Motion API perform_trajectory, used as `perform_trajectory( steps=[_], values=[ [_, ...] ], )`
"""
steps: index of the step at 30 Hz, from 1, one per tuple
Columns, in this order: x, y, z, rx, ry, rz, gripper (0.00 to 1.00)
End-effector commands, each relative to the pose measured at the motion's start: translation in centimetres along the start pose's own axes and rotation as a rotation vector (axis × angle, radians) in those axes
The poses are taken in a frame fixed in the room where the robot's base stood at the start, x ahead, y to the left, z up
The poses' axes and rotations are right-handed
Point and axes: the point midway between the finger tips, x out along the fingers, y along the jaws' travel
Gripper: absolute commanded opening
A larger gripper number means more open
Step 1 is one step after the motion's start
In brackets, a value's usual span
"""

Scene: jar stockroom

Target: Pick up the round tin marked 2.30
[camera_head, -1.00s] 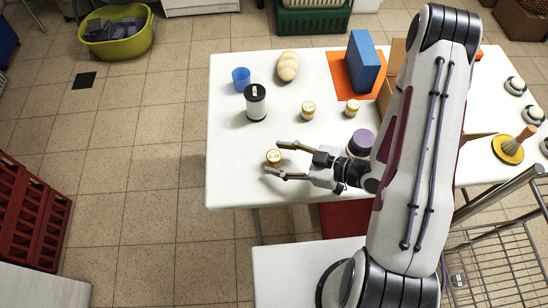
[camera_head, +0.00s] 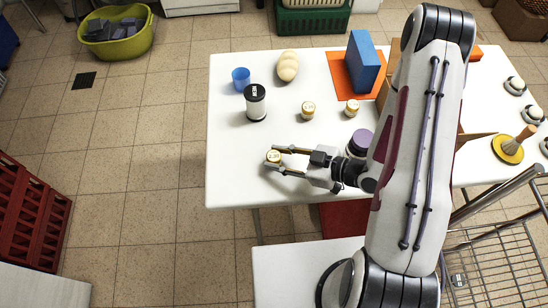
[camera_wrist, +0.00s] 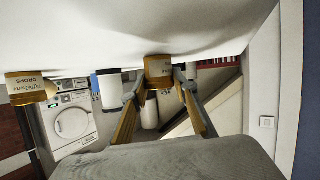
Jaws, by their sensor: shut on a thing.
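The round tin marked 2.30 (camera_head: 274,157) is small and yellow with a pale lid, near the left front of the white table (camera_head: 235,185). My gripper (camera_head: 276,160) is shut on it from the right, with a finger on each side. In the wrist view the tin (camera_wrist: 158,67) shows between the two fingertips (camera_wrist: 157,84); it appears upside down there, touching the table surface at the top.
A white jar with a black lid (camera_head: 256,103), a blue cup (camera_head: 240,78) and a pale, lumpy object (camera_head: 287,66) stand at the back left. A purple-lidded jar (camera_head: 360,141) is close beside my wrist. A blue block (camera_head: 365,62) stands on an orange mat (camera_head: 341,75).

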Motion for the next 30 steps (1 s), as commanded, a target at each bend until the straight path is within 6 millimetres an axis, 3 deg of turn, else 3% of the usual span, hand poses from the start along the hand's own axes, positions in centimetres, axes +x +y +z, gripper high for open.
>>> perform_trajectory(
  steps=[17,30],
  values=[
    [-0.4,0.2,-1.0,-0.002,0.0,0.001,0.07],
    [-1.9,0.5,-4.7,-0.003,0.0,0.001,0.07]
  ],
)
